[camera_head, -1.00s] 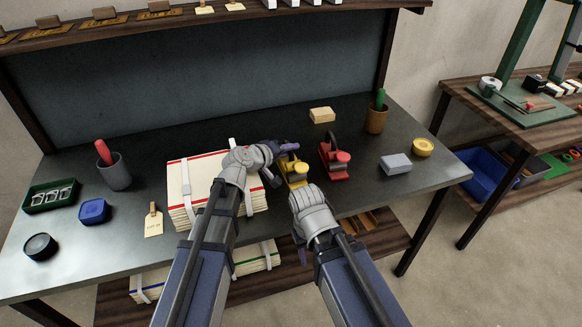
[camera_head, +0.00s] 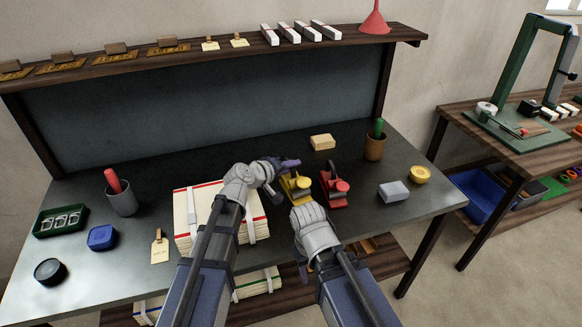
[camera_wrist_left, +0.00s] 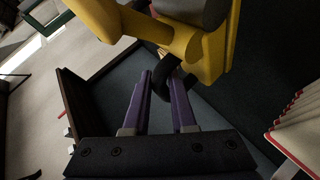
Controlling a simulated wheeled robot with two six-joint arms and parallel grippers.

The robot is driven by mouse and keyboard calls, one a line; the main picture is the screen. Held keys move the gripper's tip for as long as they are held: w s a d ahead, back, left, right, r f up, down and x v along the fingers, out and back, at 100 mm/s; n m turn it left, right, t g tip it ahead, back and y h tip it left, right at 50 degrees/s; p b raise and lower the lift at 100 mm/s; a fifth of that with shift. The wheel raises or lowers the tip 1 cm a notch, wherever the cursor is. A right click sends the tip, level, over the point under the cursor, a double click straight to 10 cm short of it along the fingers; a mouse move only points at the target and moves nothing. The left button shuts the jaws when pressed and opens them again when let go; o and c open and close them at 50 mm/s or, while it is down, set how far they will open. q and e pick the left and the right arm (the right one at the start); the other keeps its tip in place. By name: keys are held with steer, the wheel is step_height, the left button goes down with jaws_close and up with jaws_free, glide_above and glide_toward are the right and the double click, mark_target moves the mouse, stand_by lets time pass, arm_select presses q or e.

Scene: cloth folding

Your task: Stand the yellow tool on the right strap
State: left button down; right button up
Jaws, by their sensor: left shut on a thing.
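The yellow tool (camera_head: 297,186) is held at its black handle by my left gripper (camera_head: 289,167), just right of the strapped stack. In the left wrist view the purple fingers (camera_wrist_left: 162,105) close around the dark handle, with the yellow body (camera_wrist_left: 205,45) beyond them. The stack (camera_head: 183,232) is cream with red edges and has two pale straps. The left strap (camera_head: 192,212) shows clearly; the right strap (camera_head: 251,231) is partly hidden by my left arm. My right gripper (camera_head: 304,272) hangs low by the table's front edge; its fingers are mostly hidden.
A red tool (camera_head: 337,188) stands close right of the yellow one. A grey block (camera_head: 392,192), yellow tin (camera_head: 420,175), brown cup (camera_head: 374,147) and cream block (camera_head: 322,142) lie farther right and back. A tag (camera_head: 159,250) and blue box (camera_head: 102,237) lie left of the stack.

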arm_select(q)
step_height(320, 180, up, 5)
steer(key=p, duration=0.3)
steer(key=shift+f+p, duration=0.1)
steer(key=shift+p, duration=0.2)
arm_select(e)
step_height(320, 180, up, 5)
steer(key=shift+f, duration=0.1)
